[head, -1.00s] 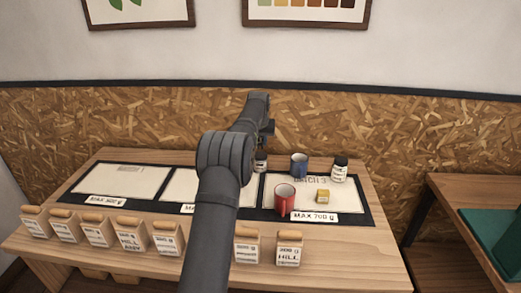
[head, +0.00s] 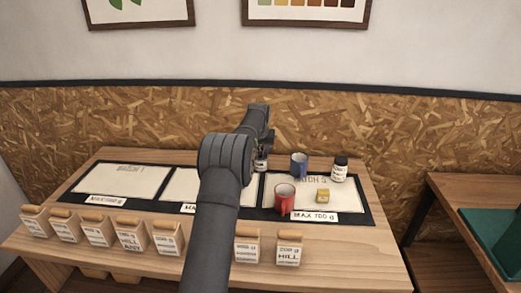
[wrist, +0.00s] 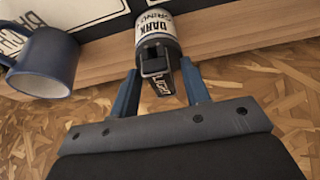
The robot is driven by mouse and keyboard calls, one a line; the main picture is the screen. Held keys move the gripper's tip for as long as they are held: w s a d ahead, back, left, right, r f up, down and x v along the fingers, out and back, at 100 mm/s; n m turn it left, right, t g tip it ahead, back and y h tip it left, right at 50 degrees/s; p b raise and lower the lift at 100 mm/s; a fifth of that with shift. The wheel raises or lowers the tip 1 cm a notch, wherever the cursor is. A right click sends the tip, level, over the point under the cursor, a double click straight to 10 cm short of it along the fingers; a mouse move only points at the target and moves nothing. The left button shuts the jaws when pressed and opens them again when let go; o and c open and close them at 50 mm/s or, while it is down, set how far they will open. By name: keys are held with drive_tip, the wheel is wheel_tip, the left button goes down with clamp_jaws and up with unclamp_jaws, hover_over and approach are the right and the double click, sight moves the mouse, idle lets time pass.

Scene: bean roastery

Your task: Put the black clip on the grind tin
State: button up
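The grind tin (wrist: 156,20) shows in the wrist view as a round tin with a white "DARK GRIND" label. In the head view the tin (head: 261,163) stands at the back of the table, partly behind my arm. The black clip (wrist: 155,60), with a dark lettered tag, is in front of the tin's near end in the wrist view. My gripper (wrist: 160,68) has its two blue fingers on either side of the clip, apparently shut on it. The clip overlaps the tin in view; whether it grips the tin I cannot tell. My arm hides the clip in the head view.
A blue mug (head: 299,164) stands right of the tin; it is close at the left in the wrist view (wrist: 45,62). Several labelled bags (head: 165,238) line the front.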

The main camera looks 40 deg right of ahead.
sight(261, 147)
drive_tip(key=v, duration=1.2)
drive_tip(key=shift+r, duration=0.15)
drive_tip(key=shift+w, duration=0.1)
drive_tip(key=x, duration=1.1)
drive_tip(key=shift+d+f, duration=0.1)
drive_tip(key=shift+f, duration=0.25)
drive_tip(key=shift+w+d+r, duration=0.1)
drive_tip(key=shift+w+r, duration=0.05)
drive_tip(key=shift+r, duration=1.7)
drive_tip(key=shift+f, duration=0.1)
